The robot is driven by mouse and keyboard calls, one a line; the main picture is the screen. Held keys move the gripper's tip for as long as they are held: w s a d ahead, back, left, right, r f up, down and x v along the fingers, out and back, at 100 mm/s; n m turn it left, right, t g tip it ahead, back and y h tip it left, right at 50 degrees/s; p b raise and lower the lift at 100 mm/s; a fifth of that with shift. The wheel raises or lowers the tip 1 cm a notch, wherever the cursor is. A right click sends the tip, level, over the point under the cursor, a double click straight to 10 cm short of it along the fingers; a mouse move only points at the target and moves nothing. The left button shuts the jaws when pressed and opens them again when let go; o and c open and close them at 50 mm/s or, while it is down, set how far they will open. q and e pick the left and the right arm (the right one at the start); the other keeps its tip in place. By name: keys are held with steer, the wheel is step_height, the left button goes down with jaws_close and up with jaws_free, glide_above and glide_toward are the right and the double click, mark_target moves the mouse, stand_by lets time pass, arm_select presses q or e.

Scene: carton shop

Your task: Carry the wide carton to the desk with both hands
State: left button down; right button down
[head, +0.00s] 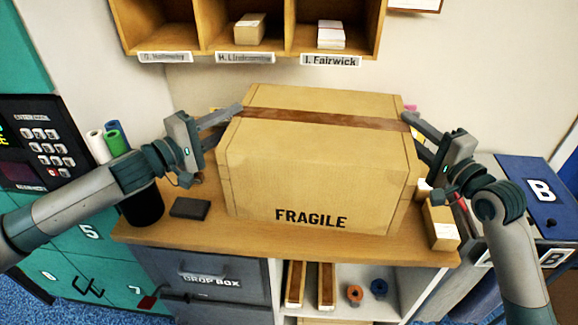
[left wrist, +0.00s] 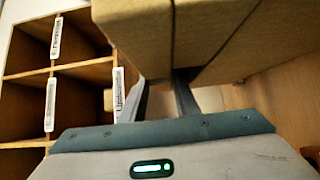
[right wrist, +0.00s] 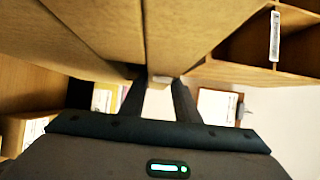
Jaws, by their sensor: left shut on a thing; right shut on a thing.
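The wide carton (head: 318,165) is a large tan box with brown tape and FRAGILE on its front. It is upright over the wooden desk (head: 190,235); I cannot tell whether its base touches the desktop. My left gripper (head: 238,112) is shut on its left side near the top, and my right gripper (head: 410,118) is shut on its right side. The carton also fills the top of the left wrist view (left wrist: 190,35) and the right wrist view (right wrist: 150,30). The fingertips are partly hidden against the carton in both wrist views.
A dark flat block (head: 190,208) and a black cup (head: 142,205) with rolls stand at the desk's left. A small carton (head: 441,225) is at its right edge. Wooden pigeonholes (head: 200,25) hang behind. A keypad locker (head: 40,150) is left, a blue B bin (head: 535,190) right.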

arm_select(q)
steer(key=shift+r, duration=0.2)
arm_select(e)
steer(key=shift+s+d+r, duration=0.1)
steer(key=shift+r, duration=0.15)
arm_select(q)
steer(key=shift+f, duration=0.3)
arm_select(e)
steer(key=shift+f, duration=0.3)
